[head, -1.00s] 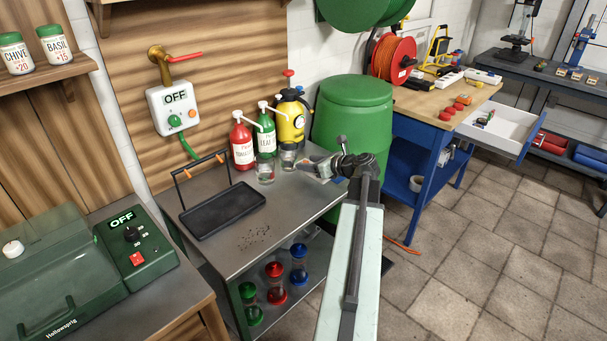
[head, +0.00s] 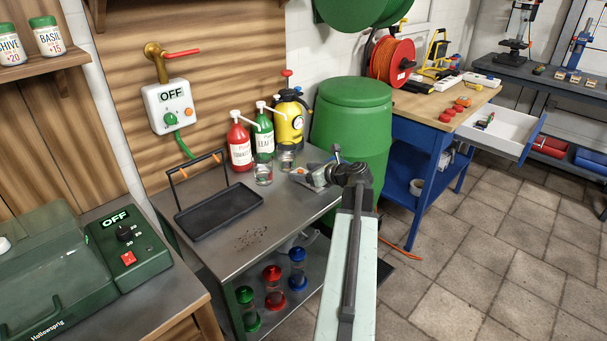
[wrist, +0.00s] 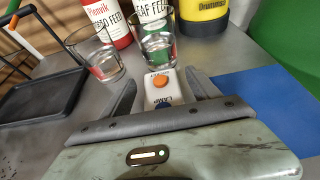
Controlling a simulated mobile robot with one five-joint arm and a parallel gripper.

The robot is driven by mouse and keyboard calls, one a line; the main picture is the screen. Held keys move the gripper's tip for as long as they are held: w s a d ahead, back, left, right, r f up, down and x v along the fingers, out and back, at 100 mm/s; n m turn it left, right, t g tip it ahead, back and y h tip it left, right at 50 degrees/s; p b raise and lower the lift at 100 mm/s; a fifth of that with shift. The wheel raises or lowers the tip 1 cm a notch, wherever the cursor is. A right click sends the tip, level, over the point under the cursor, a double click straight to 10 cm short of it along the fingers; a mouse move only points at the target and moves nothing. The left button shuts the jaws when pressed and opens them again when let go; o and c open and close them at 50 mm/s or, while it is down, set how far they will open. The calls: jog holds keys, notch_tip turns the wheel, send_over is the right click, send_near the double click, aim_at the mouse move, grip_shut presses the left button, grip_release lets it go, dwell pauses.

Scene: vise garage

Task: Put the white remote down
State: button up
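The white remote (wrist: 164,91), with an orange button and dark lettering, sits between the two fingers of my gripper (wrist: 168,88) in the wrist view. The fingers lie along both its sides, and its near end is hidden behind the gripper body. In the head view my gripper (head: 312,178) is low over the right part of the grey metal bench (head: 285,205), with the remote's orange button just showing. I cannot tell whether the remote touches the bench top.
Two clear glasses (wrist: 96,56) (wrist: 157,42) stand just beyond the remote. Red, green and yellow bottles (head: 240,142) (head: 264,130) (head: 289,120) stand behind them. A black tray (head: 218,210) lies to the left. A blue patch (wrist: 268,98) lies right of the gripper.

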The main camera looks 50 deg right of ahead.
jog(key=shift+r, duration=0.25)
jog(key=p+v, duration=0.4)
jog(key=v, duration=0.7)
jog(key=shift+s+p, duration=0.25)
jog(key=shift+p, duration=0.15)
jog(key=shift+s, duration=0.3)
